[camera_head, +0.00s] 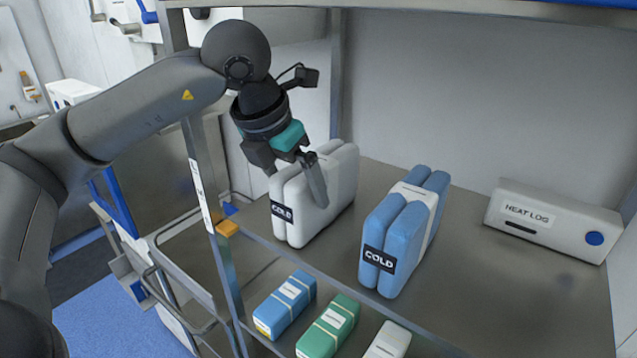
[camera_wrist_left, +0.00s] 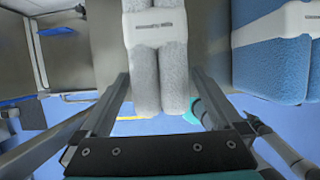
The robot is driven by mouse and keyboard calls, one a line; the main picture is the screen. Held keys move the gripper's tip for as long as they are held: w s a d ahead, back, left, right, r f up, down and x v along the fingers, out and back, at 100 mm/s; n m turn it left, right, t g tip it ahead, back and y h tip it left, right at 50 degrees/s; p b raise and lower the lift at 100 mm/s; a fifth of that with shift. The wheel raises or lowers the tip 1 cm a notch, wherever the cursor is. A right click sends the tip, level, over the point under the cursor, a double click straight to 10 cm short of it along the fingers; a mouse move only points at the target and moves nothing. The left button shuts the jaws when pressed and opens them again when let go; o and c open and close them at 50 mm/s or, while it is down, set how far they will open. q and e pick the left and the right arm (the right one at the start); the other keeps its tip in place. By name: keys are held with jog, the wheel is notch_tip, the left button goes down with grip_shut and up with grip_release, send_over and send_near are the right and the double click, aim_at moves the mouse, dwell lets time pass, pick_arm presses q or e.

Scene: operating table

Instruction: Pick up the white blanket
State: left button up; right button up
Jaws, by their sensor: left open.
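The white blanket (camera_head: 343,188) is a folded, rolled bundle with a white band and a dark COLD label, standing on the upper metal shelf at the left. My left gripper (camera_head: 300,168) is above and over it, pointing down, with one finger along the blanket's near right side. In the left wrist view, the white blanket (camera_wrist_left: 172,65) lies between the two open fingers (camera_wrist_left: 160,78), with a small gap showing on each side. The other finger is hidden in the head view. My right gripper is not in view.
A blue blanket (camera_head: 403,240) with a COLD label stands to the right of the white one. A HEAT LOG box (camera_head: 552,220) is at the far right. Blue (camera_head: 285,305), green (camera_head: 328,328) and white (camera_head: 388,342) packs lie on the level below. A metal post (camera_head: 215,230) stands at the left.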

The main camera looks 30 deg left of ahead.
pick_arm(q)
jog(key=shift+w, duration=0.2)
jog(key=shift+w+r, duration=0.1)
jog(key=shift+w, duration=0.15)
jog(key=w+p, duration=0.1)
jog(key=w, duration=0.1)
jog(key=w+f+p, duration=0.1)
jog(key=w, duration=0.1)
jog(key=shift+w+d+f, duration=0.1)
jog(key=shift+w+d, duration=0.1)
jog(key=shift+w, duration=0.2)
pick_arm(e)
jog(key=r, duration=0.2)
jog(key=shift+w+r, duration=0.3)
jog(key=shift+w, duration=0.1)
pick_arm(q)
jog(key=shift+c, duration=0.2)
jog(key=c, duration=1.5)
grip_shut()
